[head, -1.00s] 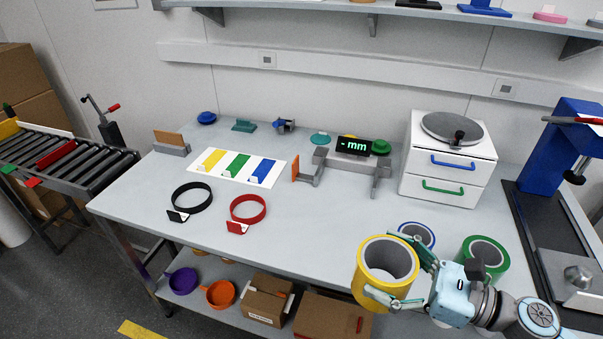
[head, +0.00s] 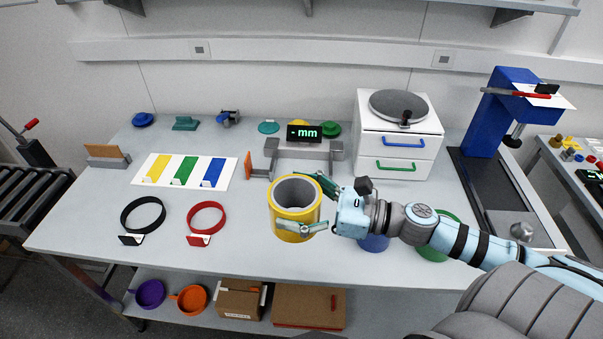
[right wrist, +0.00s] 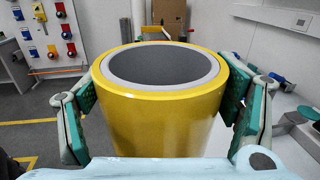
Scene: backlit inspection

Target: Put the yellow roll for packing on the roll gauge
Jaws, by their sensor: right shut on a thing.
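The yellow roll (head: 288,230), a thick yellow cylinder with a wide grey hollow, is upright in my right gripper (head: 300,206). The gripper's two fingers press on opposite sides of it, as the right wrist view shows (right wrist: 155,125). The roll appears held above the front middle of the table. The roll gauge (head: 285,150) is a grey fixture with a black display reading "- mm" and an orange plate at its left. It stands at the back middle, beyond the roll and apart from it. My left gripper is not in view.
A blue roll (head: 374,243) and a green roll (head: 432,252) are partly hidden behind my right arm. A white drawer unit (head: 399,145) stands right of the gauge. Black (head: 143,201) and red rings (head: 206,204) lie at the left. The tabletop between roll and gauge looks clear.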

